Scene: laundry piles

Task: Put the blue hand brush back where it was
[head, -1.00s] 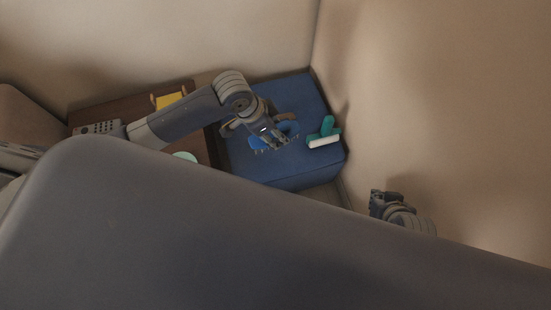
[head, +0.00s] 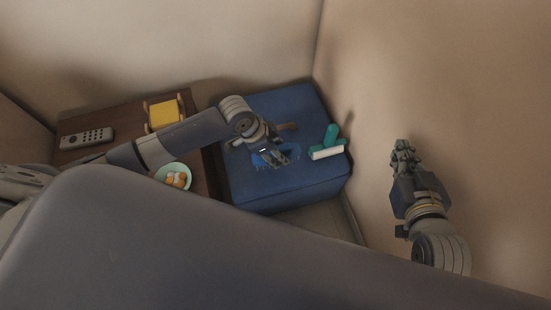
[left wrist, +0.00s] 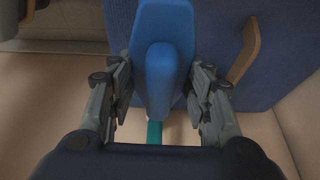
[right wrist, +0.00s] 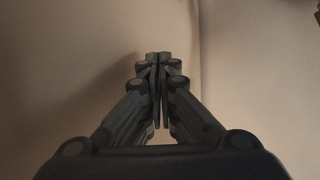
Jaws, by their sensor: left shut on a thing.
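The blue hand brush (head: 261,160) is in my left gripper (head: 272,153), over the blue ottoman (head: 300,188). In the left wrist view the brush (left wrist: 160,75) lies lengthwise between the two fingers, which are closed on its handle. I cannot tell whether its bristles touch the ottoman top. My right gripper (head: 403,155) is apart from everything, near the right wall; in the right wrist view its fingers (right wrist: 158,62) are together and empty.
A teal and white brush (head: 328,146) lies at the ottoman's right side. A wooden-handled item (head: 287,127) lies behind my left gripper. A brown table (head: 130,137) at left holds a remote (head: 87,138), a yellow item (head: 164,113) and a bowl (head: 161,172) of snacks.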

